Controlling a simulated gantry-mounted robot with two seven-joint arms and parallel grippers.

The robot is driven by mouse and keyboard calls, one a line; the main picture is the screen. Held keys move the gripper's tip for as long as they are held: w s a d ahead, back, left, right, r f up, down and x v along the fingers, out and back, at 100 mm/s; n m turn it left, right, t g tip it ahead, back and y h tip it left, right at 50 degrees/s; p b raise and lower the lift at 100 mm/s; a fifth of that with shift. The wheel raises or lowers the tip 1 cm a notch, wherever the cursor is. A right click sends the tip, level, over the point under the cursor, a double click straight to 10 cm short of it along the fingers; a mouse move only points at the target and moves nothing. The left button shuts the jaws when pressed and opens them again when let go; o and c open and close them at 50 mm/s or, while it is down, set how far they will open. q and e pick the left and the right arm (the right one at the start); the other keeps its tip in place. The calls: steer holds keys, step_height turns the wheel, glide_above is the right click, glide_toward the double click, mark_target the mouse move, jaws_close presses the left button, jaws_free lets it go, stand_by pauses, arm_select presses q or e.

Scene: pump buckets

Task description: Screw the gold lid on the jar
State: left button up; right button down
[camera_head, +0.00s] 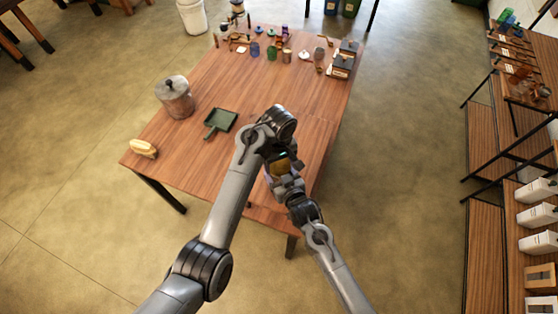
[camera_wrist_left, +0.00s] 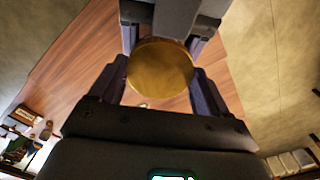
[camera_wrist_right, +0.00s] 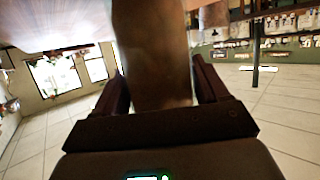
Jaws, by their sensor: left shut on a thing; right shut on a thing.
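The gold lid (camera_wrist_left: 160,67) is a round disc seen face-on in the left wrist view, between the fingers of my left gripper (camera_head: 281,156), which is shut on it. The jar (camera_wrist_right: 152,60) is a brownish body filling the space between the fingers of my right gripper (camera_head: 286,180), which is shut on it. In the head view the two grippers meet over the table's near right part, the left above the right, with a gold-coloured patch between them. The lid lies at or very near the jar's top; I cannot tell whether the threads are engaged.
The wooden table (camera_head: 200,75) holds a lidded canister (camera_head: 175,97), a green dustpan (camera_head: 219,121) and a pale brush (camera_head: 143,148) at left. Several small jars and boxes stand at its far end. Shelves (camera_head: 485,165) are at right. The table's middle is clear.

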arm_select(q)
steer(key=m, duration=0.6)
steer(key=shift+m, duration=0.3)
steer(key=shift+c, duration=0.2)
steer(key=o, duration=1.1)
steer(key=shift+r, duration=2.25)
